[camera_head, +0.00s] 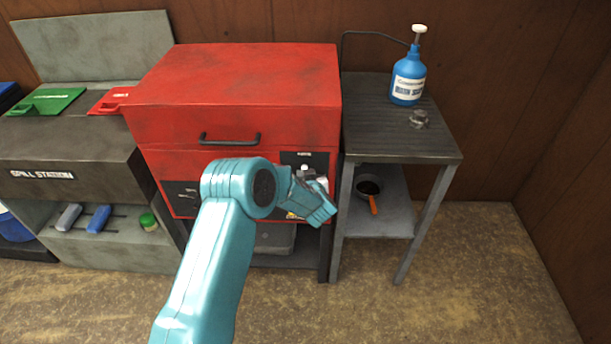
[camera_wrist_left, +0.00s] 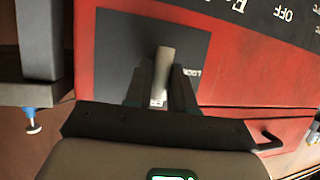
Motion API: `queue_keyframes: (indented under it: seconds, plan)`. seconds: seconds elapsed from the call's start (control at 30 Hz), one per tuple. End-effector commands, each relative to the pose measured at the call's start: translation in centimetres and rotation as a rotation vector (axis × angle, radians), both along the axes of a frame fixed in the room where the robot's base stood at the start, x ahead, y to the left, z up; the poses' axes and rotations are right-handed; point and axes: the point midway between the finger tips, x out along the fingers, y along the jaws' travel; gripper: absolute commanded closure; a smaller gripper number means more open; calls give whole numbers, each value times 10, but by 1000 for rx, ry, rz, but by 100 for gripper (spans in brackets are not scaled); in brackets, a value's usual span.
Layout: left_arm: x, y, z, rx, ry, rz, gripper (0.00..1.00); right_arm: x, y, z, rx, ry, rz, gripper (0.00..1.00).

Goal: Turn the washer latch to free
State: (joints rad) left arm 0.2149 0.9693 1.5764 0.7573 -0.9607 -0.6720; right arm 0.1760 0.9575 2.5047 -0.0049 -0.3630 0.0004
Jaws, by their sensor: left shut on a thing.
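The red washer (camera_head: 235,85) stands at the back middle, with a dark handle (camera_head: 230,139) on its front. The washer latch (camera_wrist_left: 164,62) shows in the left wrist view as a pale grey lever on a dark plate (camera_wrist_left: 116,45). Lettering that seems to read LOCK is partly covered beside it. My left gripper (camera_wrist_left: 160,92) is shut on the latch lever, one finger on each side. In the head view my left gripper (camera_head: 317,207) is at the washer's lower right front and hides most of the latch. My right gripper is not in view.
A dark metal side table (camera_head: 400,125) stands close on the right, with a blue pump bottle (camera_head: 408,78) and a small metal part (camera_head: 418,118) on top. A spill station (camera_head: 70,165) stands on the left. The front floor is clear.

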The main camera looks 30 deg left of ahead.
Motion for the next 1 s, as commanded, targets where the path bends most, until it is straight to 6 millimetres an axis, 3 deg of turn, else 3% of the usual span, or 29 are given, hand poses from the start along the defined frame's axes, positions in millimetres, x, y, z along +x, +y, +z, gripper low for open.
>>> queue_keyframes:
  seconds: [0.17, 0.2, 0.27, 0.67, 1.0]
  plan:
    - [-2, 1, -3, -3, 7, 2, 100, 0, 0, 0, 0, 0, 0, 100]
    - [-2, 1, -3, -3, 7, 2, 73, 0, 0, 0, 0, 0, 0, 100]
    - [-2, 1, -3, -3, 7, 3, 53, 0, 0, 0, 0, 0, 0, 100]
    - [-5, -5, 2, -1, 2, 0, 53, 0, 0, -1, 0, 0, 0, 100]
    - [-59, -56, 32, -2, 1, -3, 53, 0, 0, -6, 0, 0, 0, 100]
